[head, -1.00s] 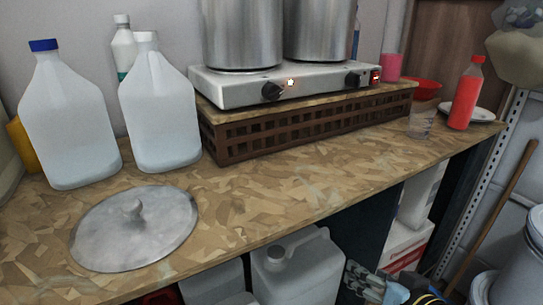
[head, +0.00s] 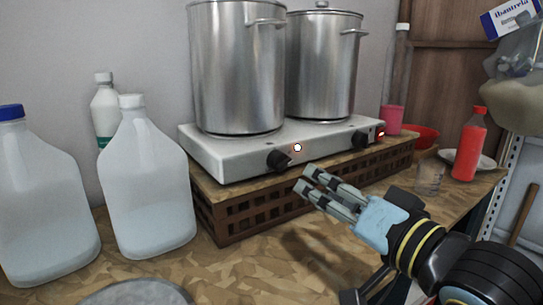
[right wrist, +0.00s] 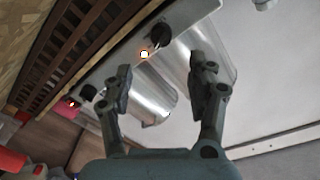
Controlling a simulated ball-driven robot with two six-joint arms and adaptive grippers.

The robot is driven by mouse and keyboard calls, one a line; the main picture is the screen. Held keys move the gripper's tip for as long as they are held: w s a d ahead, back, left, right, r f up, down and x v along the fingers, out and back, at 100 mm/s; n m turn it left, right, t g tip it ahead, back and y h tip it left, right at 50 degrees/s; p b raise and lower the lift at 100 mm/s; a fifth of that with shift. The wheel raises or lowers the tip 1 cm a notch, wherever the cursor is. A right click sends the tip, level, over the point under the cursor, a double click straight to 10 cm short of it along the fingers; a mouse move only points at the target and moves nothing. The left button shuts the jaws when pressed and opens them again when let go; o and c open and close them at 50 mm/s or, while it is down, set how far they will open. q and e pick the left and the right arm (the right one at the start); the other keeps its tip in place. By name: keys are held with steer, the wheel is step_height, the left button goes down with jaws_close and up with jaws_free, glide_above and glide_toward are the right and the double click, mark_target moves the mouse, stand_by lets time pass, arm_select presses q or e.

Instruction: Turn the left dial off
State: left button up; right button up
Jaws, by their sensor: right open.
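The left dial (head: 278,159) is a black knob on the front of a white two-burner hot plate (head: 222,161), beside a glowing indicator light (head: 297,147). The right dial (head: 360,139) sits farther right, near a red-lit switch. My right gripper (head: 307,179) is open and empty, in front of the hot plate, a little right of and below the left dial, apart from it. In the right wrist view, the left dial (right wrist: 161,35) lies beyond the open fingers (right wrist: 165,68), next to the bright light. My left gripper is not in view.
Two steel pots (head: 238,70) stand on the burners. The hot plate rests on a brown lattice crate (head: 245,211). White jugs (head: 150,190) stand at left, with a metal lid in front. A red bottle (head: 469,145) and a clear cup (head: 430,176) stand at right.

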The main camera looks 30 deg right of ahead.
mark_target(285, 165)
steer(key=w, duration=0.6)
steer(key=shift+w+a+r, duration=0.2)
steer(key=shift+w+a, duration=0.1)
steer(key=w, duration=0.3)
steer(key=shift+a+f, duration=0.1)
steer(key=shift+w, duration=0.7)
steer(key=shift+c, duration=2.9)
steer(key=c, duration=0.6)
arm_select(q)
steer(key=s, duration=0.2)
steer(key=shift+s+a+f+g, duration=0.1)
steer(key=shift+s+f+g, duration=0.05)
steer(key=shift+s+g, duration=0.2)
